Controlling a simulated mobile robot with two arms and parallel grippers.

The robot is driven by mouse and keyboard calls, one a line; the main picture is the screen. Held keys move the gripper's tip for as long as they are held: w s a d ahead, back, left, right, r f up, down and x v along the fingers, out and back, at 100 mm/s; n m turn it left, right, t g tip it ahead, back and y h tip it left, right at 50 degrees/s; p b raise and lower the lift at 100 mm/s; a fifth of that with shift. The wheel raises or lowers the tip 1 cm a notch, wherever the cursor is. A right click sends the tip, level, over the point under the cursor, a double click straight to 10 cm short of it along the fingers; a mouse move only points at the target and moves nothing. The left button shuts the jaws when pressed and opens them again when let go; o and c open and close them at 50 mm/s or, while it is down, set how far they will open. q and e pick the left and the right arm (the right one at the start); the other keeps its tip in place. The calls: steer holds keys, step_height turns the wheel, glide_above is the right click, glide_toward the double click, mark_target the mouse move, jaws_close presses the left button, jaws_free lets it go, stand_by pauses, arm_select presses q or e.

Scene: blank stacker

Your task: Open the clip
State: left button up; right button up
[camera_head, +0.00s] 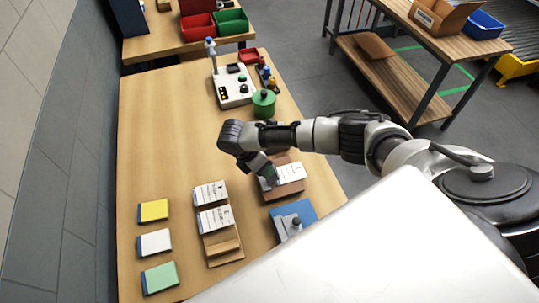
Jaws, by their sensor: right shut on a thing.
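My right arm reaches across the table from the right, and its right gripper (267,174) points down at a brown board (281,159) with a white printed card (291,173) on it. The right gripper is shut on a small dark green piece, seemingly the clip (270,174), at the card's left end. The wrist and fingers partly hide this piece and the left of the board. I cannot tell whether the clip itself is open or closed. My left gripper is not in view.
A wooden holder (225,246) with two white printed cards stands left of the board. A blue block (305,210) with a grey knob is in front. Yellow (154,210), white (155,242) and green (160,278) pads lie left. A green round container (264,104) and control box (232,94) stand behind.

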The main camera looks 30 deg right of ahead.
steer(key=shift+w+a+f+h, duration=0.2)
steer(key=shift+a+h, duration=0.4)
steer(key=shift+h, duration=0.3)
steer(key=shift+a+f+g+h+b, duration=0.2)
steer(key=shift+a+g+h+b, duration=0.2)
steer(key=shift+h+b, duration=0.4)
steer(key=shift+a+h, duration=0.2)
steer(key=shift+h, duration=0.3)
steer(key=shift+a+g+h+p, duration=0.2)
steer(key=shift+g+h+p, duration=0.1)
steer(key=shift+p, duration=0.1)
steer(key=shift+a+h, duration=0.15)
steer(key=shift+h, duration=0.25)
steer(key=shift+w+a+f+m+g+h, duration=0.2)
steer(key=shift+f+m+g+h, duration=0.15)
steer(key=shift+h, duration=0.25)
steer(key=shift+a+f+g+h+b, duration=0.25)
steer(key=shift+f+h+b, duration=0.1)
steer(key=shift+h+b, duration=0.3)
